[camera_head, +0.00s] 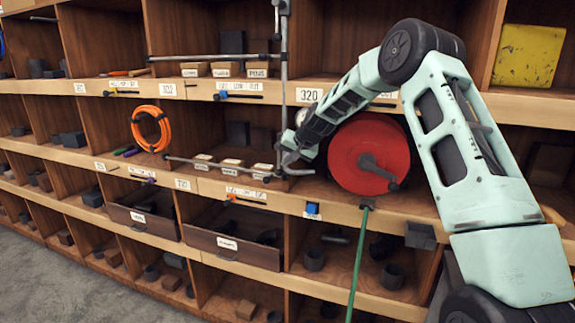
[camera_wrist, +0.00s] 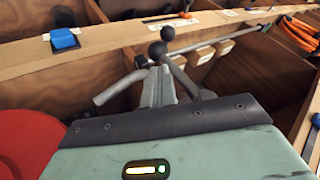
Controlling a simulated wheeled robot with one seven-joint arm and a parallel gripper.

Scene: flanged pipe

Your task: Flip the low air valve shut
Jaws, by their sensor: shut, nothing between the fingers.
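The low air pipe (camera_head: 215,168) runs level along the lower shelf front to dark round fittings and a short grey outlet (camera_head: 300,172). In the wrist view, the pipe (camera_wrist: 225,40) runs off right from two dark balls (camera_wrist: 158,50), and the grey bent outlet (camera_wrist: 118,88) points left. A grey bar (camera_wrist: 188,76) slants down from the balls, right of my fingers. My gripper (camera_wrist: 163,78) is shut and empty, its tips close to the fittings; I cannot tell whether they touch. In the head view my gripper (camera_head: 289,152) partly covers this spot. Which part is the valve lever is unclear.
A red reel (camera_head: 370,152) stands close right of my gripper. A vertical pipe (camera_head: 284,80) rises just left of it. Small labelled boxes (camera_head: 232,165) sit behind the low pipe. A blue block (camera_head: 312,208) is on the shelf edge below. A green rod (camera_head: 358,255) leans in front.

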